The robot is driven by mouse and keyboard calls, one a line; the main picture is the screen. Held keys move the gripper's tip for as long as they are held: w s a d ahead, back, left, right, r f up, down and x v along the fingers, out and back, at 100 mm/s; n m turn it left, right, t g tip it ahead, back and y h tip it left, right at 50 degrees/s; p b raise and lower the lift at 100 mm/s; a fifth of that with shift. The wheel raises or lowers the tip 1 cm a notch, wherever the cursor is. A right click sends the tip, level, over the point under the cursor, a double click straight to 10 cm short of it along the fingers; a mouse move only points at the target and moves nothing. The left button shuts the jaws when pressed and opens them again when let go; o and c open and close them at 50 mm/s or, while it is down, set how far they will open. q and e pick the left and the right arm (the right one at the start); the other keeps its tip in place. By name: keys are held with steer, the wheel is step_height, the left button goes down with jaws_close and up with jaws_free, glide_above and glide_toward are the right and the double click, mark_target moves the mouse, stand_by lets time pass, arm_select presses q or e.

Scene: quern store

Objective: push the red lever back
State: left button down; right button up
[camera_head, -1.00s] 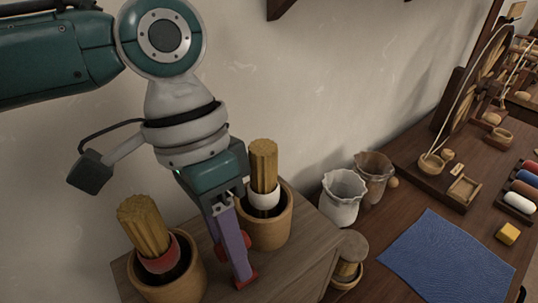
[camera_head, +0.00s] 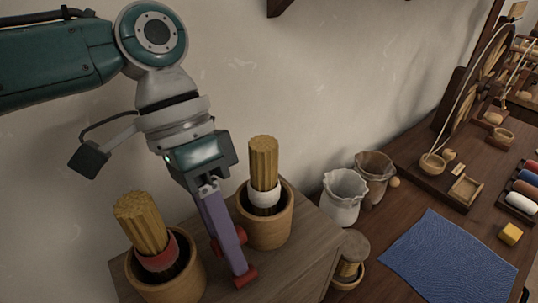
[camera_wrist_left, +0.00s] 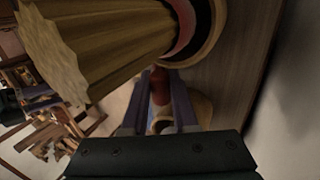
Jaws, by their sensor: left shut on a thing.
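The red lever (camera_head: 245,277) shows only in small parts beside and under the purple fingers of my left gripper (camera_head: 236,262), low over the wooden top between two pots. Another red part (camera_head: 215,245) shows left of the fingers. In the left wrist view a red piece (camera_wrist_left: 158,82) sits between the two fingers of the left gripper (camera_wrist_left: 160,100). The left gripper is shut on it, and the fingers hide most of the lever. My right gripper is not in view.
A pot (camera_head: 190,287) with a red-banded bristle bundle (camera_head: 143,222) stands close left of the fingers. A pot (camera_head: 276,232) with a white-banded bundle (camera_head: 263,165) stands close right. A wall is behind.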

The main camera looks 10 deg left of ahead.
arm_select(q)
steer(key=c, duration=0.7)
jaws_free()
steer(key=v, duration=1)
